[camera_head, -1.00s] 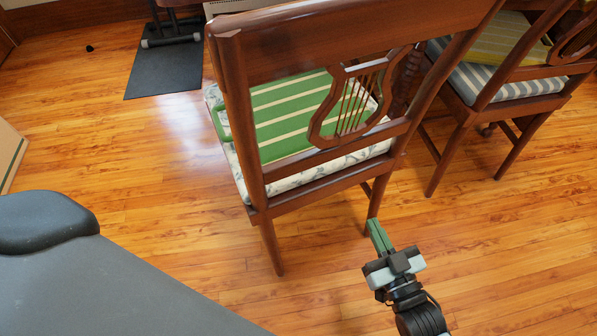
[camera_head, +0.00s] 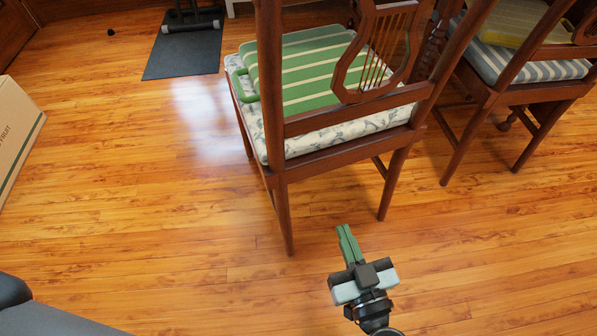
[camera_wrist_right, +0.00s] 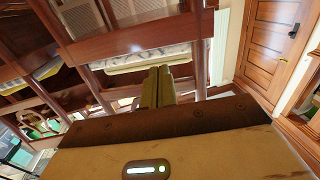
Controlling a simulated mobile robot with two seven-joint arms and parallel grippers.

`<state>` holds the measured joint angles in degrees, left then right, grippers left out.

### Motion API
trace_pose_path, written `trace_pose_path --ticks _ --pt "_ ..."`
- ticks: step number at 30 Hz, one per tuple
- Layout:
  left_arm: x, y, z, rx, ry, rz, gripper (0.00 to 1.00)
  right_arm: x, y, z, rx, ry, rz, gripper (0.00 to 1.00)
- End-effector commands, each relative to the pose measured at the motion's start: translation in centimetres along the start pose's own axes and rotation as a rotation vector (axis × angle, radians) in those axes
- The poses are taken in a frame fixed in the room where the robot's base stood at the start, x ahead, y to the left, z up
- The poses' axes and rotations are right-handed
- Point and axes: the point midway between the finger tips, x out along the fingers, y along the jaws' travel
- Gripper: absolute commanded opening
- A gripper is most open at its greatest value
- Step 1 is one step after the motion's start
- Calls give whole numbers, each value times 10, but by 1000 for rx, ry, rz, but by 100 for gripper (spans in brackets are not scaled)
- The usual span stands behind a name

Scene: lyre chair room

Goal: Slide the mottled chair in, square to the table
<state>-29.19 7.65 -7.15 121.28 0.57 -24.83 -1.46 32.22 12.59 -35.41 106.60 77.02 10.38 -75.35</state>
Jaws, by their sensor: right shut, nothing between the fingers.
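The mottled chair (camera_head: 345,136) is the near wooden one with a lyre back and a white seat patterned in grey-blue. A green striped cushion (camera_head: 305,85) lies on its seat. Its back faces me and its top rail is cut off above. My right gripper (camera_head: 345,240) is shut and empty, low over the floor, apart from the chair and to the right of its near left leg. In the right wrist view the shut fingers (camera_wrist_right: 157,84) point toward wooden chair parts. The tabletop is not visible in the head view. My left gripper is not in view.
A second chair (camera_head: 529,92) with a striped seat stands close on the right. A cardboard box (camera_head: 15,140) is at the left edge. A dark mat (camera_head: 183,60) lies at the back left.

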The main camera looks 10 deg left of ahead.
Motion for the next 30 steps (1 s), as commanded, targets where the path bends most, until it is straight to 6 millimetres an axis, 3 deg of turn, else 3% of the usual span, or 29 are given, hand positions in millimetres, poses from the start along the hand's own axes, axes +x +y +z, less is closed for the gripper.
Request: trace_pose_path --ticks 7,21,30 --pt "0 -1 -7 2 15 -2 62 16 0 -1 1 3 2 0" --pt "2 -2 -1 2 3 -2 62 108 0 -2 -1 3 0 0" --pt "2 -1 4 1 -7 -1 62 135 0 0 -1 1 0 0"
